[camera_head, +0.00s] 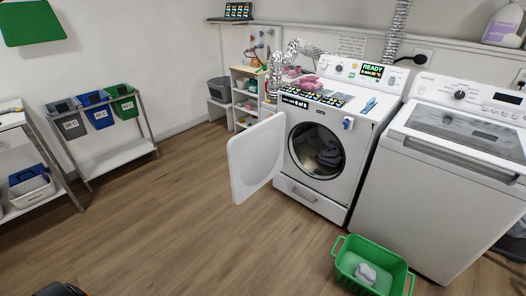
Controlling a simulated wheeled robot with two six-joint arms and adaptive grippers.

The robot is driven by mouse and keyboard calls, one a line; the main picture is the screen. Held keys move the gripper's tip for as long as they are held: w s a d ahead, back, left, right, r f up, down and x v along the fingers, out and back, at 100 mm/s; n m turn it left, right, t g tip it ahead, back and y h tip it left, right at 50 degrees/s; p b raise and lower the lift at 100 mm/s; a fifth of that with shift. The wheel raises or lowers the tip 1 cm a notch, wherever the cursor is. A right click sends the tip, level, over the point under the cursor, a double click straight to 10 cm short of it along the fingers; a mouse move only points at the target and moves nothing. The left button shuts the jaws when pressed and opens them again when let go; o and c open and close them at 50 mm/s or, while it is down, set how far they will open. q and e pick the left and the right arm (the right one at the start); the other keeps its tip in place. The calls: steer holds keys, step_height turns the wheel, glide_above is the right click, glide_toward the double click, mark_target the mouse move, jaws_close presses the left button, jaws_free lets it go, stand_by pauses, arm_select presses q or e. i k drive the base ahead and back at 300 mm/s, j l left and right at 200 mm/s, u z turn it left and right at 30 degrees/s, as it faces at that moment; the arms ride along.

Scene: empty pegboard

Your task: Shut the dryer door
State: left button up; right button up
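The white dryer (318,196) stands in the middle right, with its round front opening facing me. Its white door (257,157) is swung wide open to the left, hinged on the left side of the opening. Dark and grey laundry (330,154) lies in the drum. Neither of my grippers can be made out. A small dark shape (60,289) is cut off at the bottom left edge, and I cannot tell what it is.
A white top-loading washer (425,215) stands right of the dryer. A green basket (350,266) holding a light cloth (366,273) is on the floor before it. A rack with several bins (98,111) stands at left. The wooden floor (185,215) left of the door is clear.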

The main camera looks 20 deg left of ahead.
mark_target(255, 155)
steer(key=i+j+z, duration=0.15)
steer(key=j, duration=0.55)
steer(key=j+z, duration=0.1)
steer(key=j, duration=0.6)
steer(key=i+j+z, duration=0.15)
steer(key=j, duration=0.55)
steer(key=j+z, duration=0.1)
steer(key=j, duration=0.6)
steer(key=j+z, duration=0.15)
steer(key=j, duration=0.55)
steer(key=k+j+z, duration=0.15)
steer(key=j, duration=0.55)
steer(key=j+z, duration=0.1)
steer(key=j, duration=0.6)
steer(key=k+j+z, duration=0.15)
steer(key=j, duration=0.55)
